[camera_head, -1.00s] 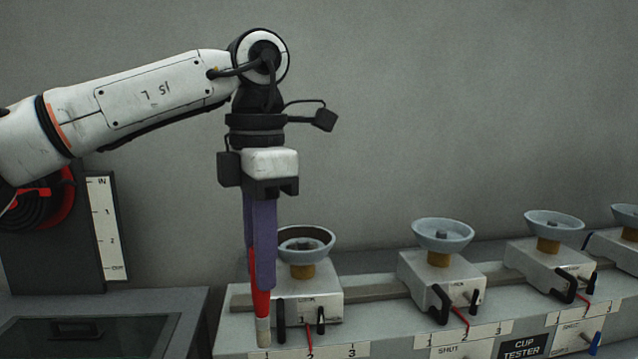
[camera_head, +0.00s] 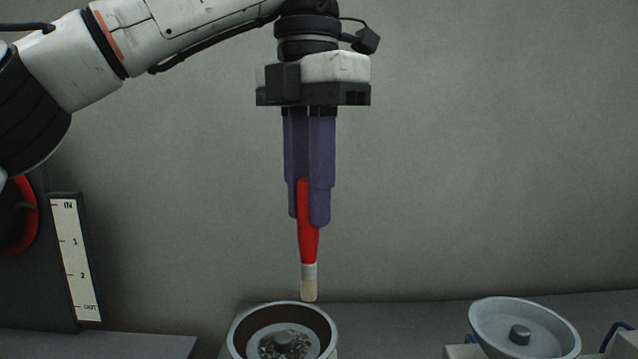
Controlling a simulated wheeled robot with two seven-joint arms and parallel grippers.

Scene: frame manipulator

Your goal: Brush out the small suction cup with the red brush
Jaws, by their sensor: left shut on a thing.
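My left gripper (camera_head: 309,212) hangs pointing down with its purple fingers shut on the red brush (camera_head: 308,235). The brush is nearly upright, with a pale band and cream bristles (camera_head: 309,290) at its lower end. A grey suction cup (camera_head: 236,335) with a dark brown inner wall lies below the brush at the bottom edge. Speckled debris (camera_head: 270,348) lies around its middle knob. The bristle tip appears just above the cup's far rim; I cannot tell the exact gap. My right gripper is not in view.
Another grey cup (camera_head: 556,335) with a clean-looking inside stands to the right. A dark unit with a white IN/OUT scale (camera_head: 74,258) stands at the left. The grey wall behind is bare, and the air between the cups is clear.

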